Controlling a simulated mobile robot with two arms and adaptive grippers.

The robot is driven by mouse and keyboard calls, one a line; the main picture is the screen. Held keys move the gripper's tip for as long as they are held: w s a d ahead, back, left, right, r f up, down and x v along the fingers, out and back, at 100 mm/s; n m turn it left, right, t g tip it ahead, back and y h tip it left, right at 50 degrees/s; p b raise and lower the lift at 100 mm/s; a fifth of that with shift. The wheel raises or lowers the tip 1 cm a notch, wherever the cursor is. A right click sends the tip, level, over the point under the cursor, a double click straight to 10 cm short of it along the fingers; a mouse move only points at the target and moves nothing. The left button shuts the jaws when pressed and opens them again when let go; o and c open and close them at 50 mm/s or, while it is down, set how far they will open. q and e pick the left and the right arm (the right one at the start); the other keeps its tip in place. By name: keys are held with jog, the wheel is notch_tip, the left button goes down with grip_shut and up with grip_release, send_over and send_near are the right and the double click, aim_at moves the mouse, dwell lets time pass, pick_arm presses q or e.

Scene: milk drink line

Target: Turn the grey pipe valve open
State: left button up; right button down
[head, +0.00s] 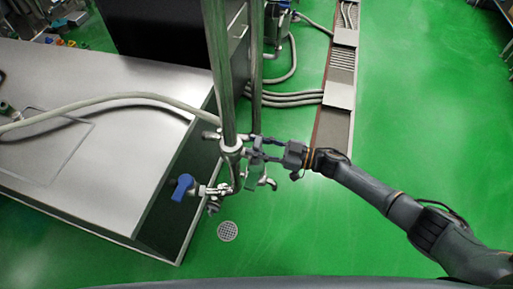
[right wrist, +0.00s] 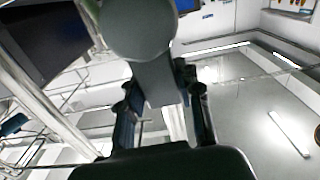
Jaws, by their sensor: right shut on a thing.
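The grey pipe valve shows in the right wrist view as a flat grey handle (right wrist: 158,82) with a round end, standing between my two dark fingers. In the head view it is largely hidden by my right gripper (head: 262,150), which reaches in from the right beside the upright steel pipes (head: 222,70). My right gripper is shut on the grey handle. How far the valve is turned I cannot tell. My left gripper is not in view.
A blue-handled valve (head: 183,187) sticks out left of the pipes, low down. A steel table (head: 90,130) with a pale hose (head: 110,97) stands at left. A round floor drain (head: 228,231) lies below the pipes. The green floor at right is clear.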

jog(key=shift+w+m, duration=0.2)
jog(key=shift+m, duration=0.2)
jog(key=shift+d, duration=0.1)
jog(key=c, duration=0.9)
grip_release()
jog(key=v, duration=1.2)
